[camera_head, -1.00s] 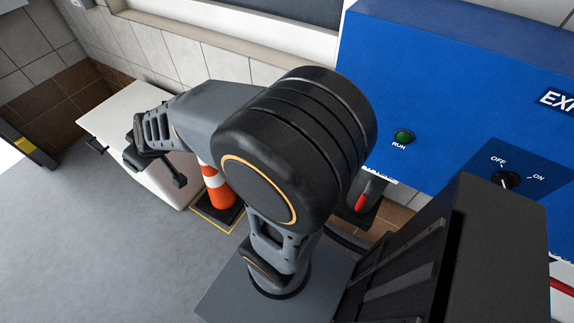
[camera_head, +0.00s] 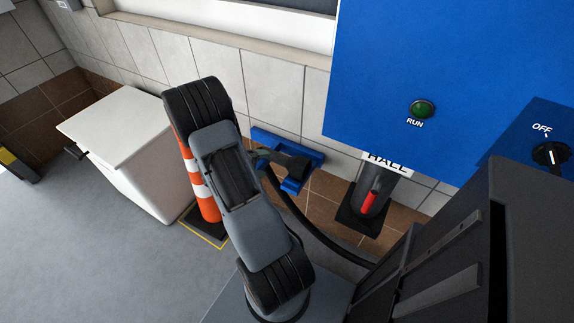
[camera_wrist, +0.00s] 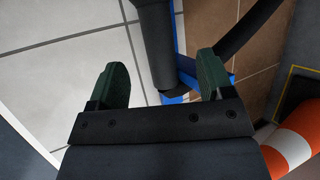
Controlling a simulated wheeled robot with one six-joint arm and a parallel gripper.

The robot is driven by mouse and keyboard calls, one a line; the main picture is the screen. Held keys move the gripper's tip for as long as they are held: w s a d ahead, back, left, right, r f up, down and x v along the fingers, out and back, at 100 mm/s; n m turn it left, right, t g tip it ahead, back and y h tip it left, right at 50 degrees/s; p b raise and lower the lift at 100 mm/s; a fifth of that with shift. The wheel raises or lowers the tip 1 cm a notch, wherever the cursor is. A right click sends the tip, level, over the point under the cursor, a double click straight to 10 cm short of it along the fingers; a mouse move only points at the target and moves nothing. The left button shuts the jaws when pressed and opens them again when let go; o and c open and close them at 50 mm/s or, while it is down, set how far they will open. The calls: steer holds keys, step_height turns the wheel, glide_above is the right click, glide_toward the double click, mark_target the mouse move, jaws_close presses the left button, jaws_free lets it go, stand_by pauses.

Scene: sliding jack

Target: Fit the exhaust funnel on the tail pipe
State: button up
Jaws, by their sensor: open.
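A dark nozzle, seemingly the exhaust funnel (camera_head: 288,167), rests at a blue wall bracket (camera_head: 263,134), and a black hose (camera_head: 318,236) runs below it. In the wrist view the dark cylindrical funnel body (camera_wrist: 155,48) stands between the two green finger pads of my gripper (camera_wrist: 163,64). The gripper is open, with a visible gap to the left finger. Whether the right finger touches the funnel I cannot tell. In the head view my arm hides most of the gripper. No tail pipe shows in these frames.
An orange-and-white cone (camera_head: 208,200) stands close left of my arm. A white chest (camera_head: 125,135) is farther left. A blue control cabinet (camera_head: 430,60) hangs at right, above a dark post with a red lever (camera_head: 369,202). Grey floor at lower left is free.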

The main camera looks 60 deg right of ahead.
mark_target(277, 160)
steer(key=shift+r+b+x, duration=0.2)
steer(key=shift+b+x, duration=1.15)
steer(key=shift+x, duration=3.35)
steer(key=shift+s+d, duration=0.1)
steer(key=c, duration=1.4)
